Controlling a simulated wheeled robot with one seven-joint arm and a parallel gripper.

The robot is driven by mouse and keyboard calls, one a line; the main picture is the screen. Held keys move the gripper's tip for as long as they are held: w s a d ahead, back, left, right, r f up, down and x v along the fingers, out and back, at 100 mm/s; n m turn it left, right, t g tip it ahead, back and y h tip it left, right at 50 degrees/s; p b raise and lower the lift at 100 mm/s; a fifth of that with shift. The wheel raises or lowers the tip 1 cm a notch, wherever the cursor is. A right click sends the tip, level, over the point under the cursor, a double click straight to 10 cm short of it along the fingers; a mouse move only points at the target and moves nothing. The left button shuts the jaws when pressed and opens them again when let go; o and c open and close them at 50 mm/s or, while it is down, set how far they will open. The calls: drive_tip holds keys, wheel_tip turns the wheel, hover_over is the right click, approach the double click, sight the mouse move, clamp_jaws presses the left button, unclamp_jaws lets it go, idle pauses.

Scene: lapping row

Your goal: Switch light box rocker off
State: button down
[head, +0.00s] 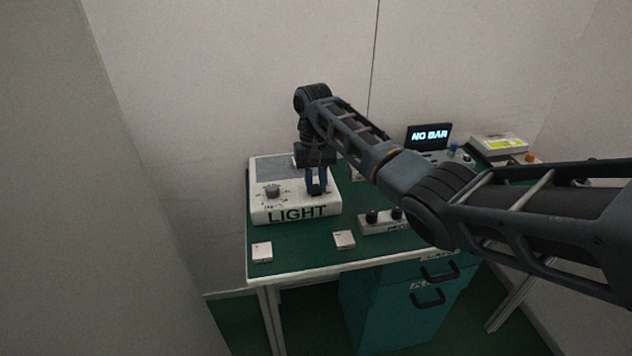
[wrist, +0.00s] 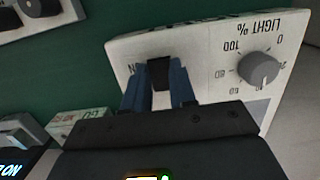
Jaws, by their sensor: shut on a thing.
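The white light box (head: 262,214) stands at the left of the green table, with "LIGHT" on its front. Its grey dial (head: 273,191) shows left of my gripper (head: 316,190), which points down onto the box. In the wrist view the box (wrist: 200,72) appears upside down, with the dial (wrist: 258,69) at right. My gripper's blue fingers (wrist: 160,88) are shut on the dark rocker (wrist: 160,73), one on each side. Part of an "ON" mark shows beside it. The fingers partly hide the rocker, and I cannot tell which way it is tipped.
Two small white blocks (head: 262,252) (head: 344,239) lie near the table's front edge. A low box with dark knobs (head: 376,226) is right of the light box. A display reading "NO BAR" (head: 429,136) stands farther back. Teal drawers (head: 385,315) are below.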

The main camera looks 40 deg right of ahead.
sight(314, 184)
drive_tip(key=shift+w+d+g+y+b, duration=0.2)
drive_tip(key=shift+g+y+b, duration=0.2)
drive_tip(key=shift+g, duration=0.2)
drive_tip(key=c, duration=0.9)
unclamp_jaws()
drive_tip(key=shift+v, duration=3.95)
